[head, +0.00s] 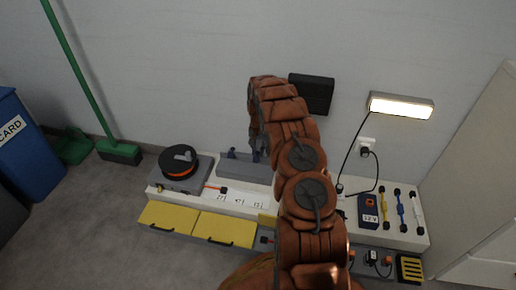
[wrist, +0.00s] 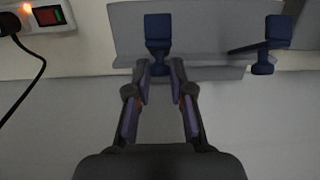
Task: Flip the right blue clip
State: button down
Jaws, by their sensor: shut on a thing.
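Two blue clips sit on a grey block (head: 246,173), whose face also shows in the wrist view (wrist: 206,30). In the wrist view one clip (wrist: 158,28) is in line with my gripper (wrist: 160,72). My fingertips are closed around its lower end from both sides. This appears to be the right clip, as the wrist view looks turned around. The other clip (wrist: 266,38) stands apart, with a thin dark lever to its left; it shows in the head view (head: 232,153). My arm hides much of the block's right side.
A black and orange reel (head: 180,162) stands left on the white bench. A lamp (head: 400,106), a cable and coloured rods (head: 401,210) are on the right. A power strip with a red switch (wrist: 48,16) is at the wrist view's upper left.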

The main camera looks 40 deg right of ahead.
jog(key=shift+w, duration=0.25)
jog(key=c, duration=1.2)
grip_release()
jog(key=shift+o, duration=0.8)
jog(key=shift+s, duration=0.15)
jog(key=shift+d, duration=0.1)
notch_tip(320, 180, up, 12)
jog(key=w+d, duration=0.1)
jog(key=shift+r+p, duration=0.1)
jog(key=shift+p, duration=0.2)
